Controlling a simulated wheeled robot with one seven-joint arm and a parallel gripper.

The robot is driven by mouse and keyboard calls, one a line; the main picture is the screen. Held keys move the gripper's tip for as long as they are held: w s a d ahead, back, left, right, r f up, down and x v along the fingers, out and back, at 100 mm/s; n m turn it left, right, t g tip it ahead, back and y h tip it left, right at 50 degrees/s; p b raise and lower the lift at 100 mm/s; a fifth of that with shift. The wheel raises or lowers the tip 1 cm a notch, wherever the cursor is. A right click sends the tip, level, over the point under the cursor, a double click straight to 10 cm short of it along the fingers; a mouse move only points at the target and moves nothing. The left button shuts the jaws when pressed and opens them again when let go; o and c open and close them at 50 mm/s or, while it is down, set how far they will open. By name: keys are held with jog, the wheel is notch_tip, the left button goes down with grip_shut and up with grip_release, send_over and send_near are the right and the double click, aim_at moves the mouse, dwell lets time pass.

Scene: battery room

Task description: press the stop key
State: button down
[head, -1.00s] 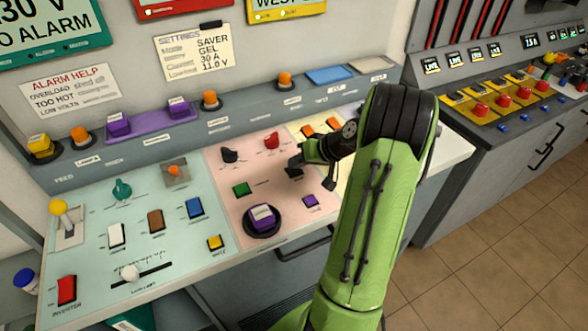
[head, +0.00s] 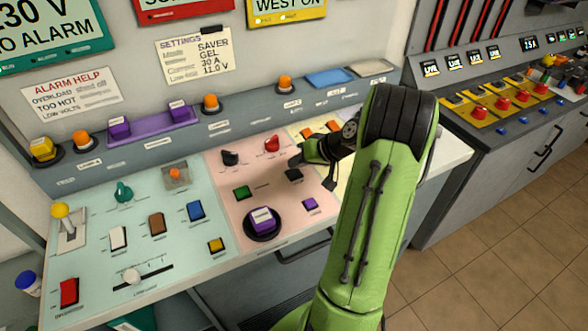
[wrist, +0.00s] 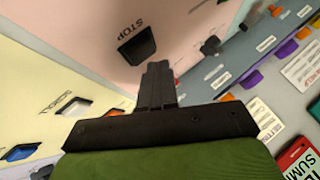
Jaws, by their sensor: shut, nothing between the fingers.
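The stop key is a black key on the pink panel; in the wrist view the stop key (wrist: 137,46) has the word STOP beside it. In the head view the stop key (head: 293,175) shows just below my gripper (head: 297,162). My gripper is shut and empty, its fingers together in the wrist view (wrist: 157,68). The fingertips appear just beside the key's near edge in the wrist view. I cannot tell whether they touch it.
On the pink panel, a green key (head: 241,192), a large purple button (head: 262,221), a small purple key (head: 310,204), a red switch (head: 272,144) and a black switch (head: 230,158) stand close around. The raised grey ledge (head: 245,121) runs behind.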

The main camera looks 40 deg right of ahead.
aim_at(297, 173)
notch_tip(297, 173, up, 5)
jog(key=p, duration=0.4)
jog(key=shift+r, duration=0.15)
dwell(0.8)
jog(key=s+a+r+n+g+h, duration=0.15)
jog(key=a+r, duration=0.35)
jog(key=a, duration=0.5)
jog(key=s+a+r+n+g, duration=0.25)
jog(key=a+r, duration=0.25)
jog(key=a, duration=0.6)
jog(key=s+a+r, duration=0.1)
jog(key=s+a, duration=0.1)
jog(key=s, duration=0.5)
jog(key=s+a+n+t+h, duration=0.1)
jog(key=s+a, duration=0.2)
jog(key=s, duration=0.5)
jog(key=shift+a+r, duration=0.35)
